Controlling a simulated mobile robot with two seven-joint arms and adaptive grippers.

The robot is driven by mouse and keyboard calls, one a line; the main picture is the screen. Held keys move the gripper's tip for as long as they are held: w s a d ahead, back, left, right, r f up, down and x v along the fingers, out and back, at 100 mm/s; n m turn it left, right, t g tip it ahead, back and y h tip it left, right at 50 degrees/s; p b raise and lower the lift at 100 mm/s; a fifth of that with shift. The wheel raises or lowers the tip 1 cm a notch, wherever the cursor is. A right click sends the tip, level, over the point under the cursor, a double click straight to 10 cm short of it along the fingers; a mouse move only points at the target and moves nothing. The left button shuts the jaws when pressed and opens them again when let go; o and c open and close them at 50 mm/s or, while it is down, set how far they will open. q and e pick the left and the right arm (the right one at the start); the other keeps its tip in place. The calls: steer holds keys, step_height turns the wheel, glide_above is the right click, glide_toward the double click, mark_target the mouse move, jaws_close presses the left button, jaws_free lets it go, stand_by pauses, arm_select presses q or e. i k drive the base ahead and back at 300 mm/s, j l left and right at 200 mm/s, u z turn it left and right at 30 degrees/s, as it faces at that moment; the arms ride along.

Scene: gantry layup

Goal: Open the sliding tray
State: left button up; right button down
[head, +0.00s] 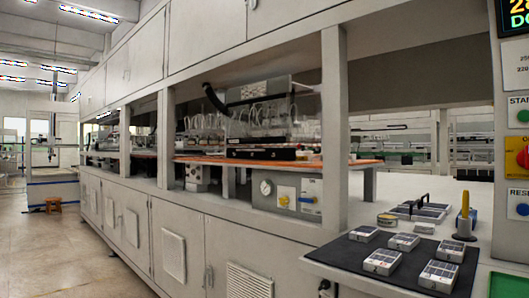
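I cannot tell for certain which surface is the sliding tray. A flat dark surface with a pale front edge (335,248) juts out at the lower right and carries several small panel-like blocks (382,262). An orange-edged board (350,163) lies inside the long white cabinet bay, with dark equipment and clear glassware on it. Neither of my grippers shows in the head view. A small dark object (325,286) at the bottom edge is too cut off to identify.
A long white cabinet (140,225) with doors and vents runs along the middle. A yellow-topped post (464,215) stands beside the dark surface. A control panel (516,150) with green, red and blue buttons is at the right edge.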

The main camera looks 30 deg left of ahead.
mark_target(289, 154)
steer(key=i+j, duration=0.15)
steer(key=j, duration=0.3)
steer(key=i+j+z, duration=0.15)
steer(key=j, duration=0.25)
steer(key=i+j, duration=0.1)
steer(key=j, duration=0.35)
steer(key=i+j+z, duration=0.1)
steer(key=j, duration=0.35)
steer(key=i+j, duration=0.1)
steer(key=j, duration=0.35)
steer(key=z, duration=0.05)
